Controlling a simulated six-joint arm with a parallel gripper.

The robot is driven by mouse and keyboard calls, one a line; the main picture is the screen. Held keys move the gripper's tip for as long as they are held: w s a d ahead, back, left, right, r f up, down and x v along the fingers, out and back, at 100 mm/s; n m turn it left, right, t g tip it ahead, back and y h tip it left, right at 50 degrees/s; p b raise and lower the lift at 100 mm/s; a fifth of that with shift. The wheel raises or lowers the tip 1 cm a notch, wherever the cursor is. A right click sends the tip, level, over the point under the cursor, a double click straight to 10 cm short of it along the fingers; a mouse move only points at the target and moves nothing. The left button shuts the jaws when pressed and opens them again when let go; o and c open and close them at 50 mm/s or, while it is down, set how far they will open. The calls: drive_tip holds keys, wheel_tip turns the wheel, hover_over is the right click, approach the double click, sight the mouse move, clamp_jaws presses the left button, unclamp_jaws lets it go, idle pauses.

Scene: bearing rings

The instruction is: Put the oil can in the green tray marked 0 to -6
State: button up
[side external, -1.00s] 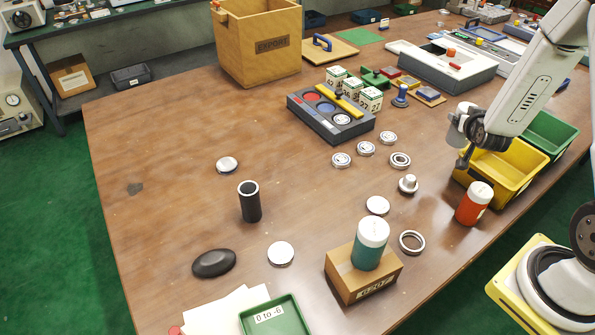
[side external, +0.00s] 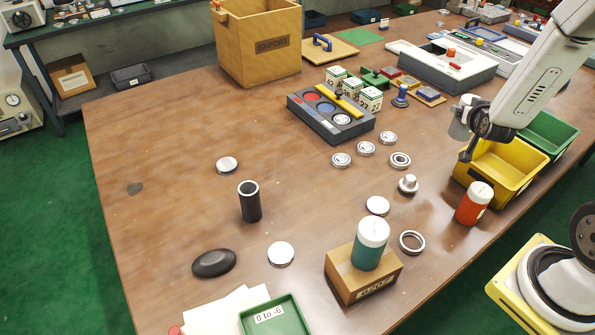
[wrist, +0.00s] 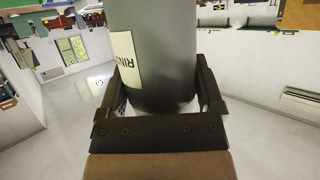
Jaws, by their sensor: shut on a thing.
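My gripper (side external: 470,143) is raised at the right, over the yellow bin. In the wrist view my gripper (wrist: 159,92) is shut on a grey can (wrist: 165,45) with a pale label whose visible letters read "RIN". The can's far end is out of that view. No label reading oil shows.
The yellow bin (side external: 530,191) and a green bin (side external: 566,134) stand at the right. The table's left middle is mostly clear.

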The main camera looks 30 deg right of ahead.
wheel_tip(320, 180, up, 8)
drive_tip(key=shift+r, duration=0.15)
drive_tip(key=shift+a+r, duration=0.1)
drive_tip(key=shift+r, duration=0.25)
drive_tip(key=w+a+n+t+y, duration=0.15)
drive_tip(key=a+n+y, duration=0.25)
drive_tip(key=a, duration=0.9)
drive_tip(key=w+a+n+t+y, duration=0.1)
drive_tip(key=w+a+n+y, duration=0.25)
drive_tip(key=a, duration=1.05)
drive_tip(key=w+a+n+t+y, duration=0.1)
drive_tip(key=w+a+n+y, duration=0.2)
drive_tip(key=a, duration=1)
drive_tip(key=s+a+n+g+y, duration=0.2)
drive_tip(key=s+a+n+y, duration=0.2)
drive_tip(key=s+a, duration=0.6)
drive_tip(key=s+a+n+g+y, duration=0.25)
drive_tip(key=s+a+y, duration=0.4)
drive_tip(key=a, duration=0.65)
wheel_tip(320, 180, down, 16)
drive_tip(key=s+t+h, duration=0.1)
drive_tip(key=h, duration=0.1)
drive_tip(key=shift+s+r+n, duration=0.15)
drive_tip(key=shift+r+n, duration=0.1)
drive_tip(key=shift+n, duration=0.15)
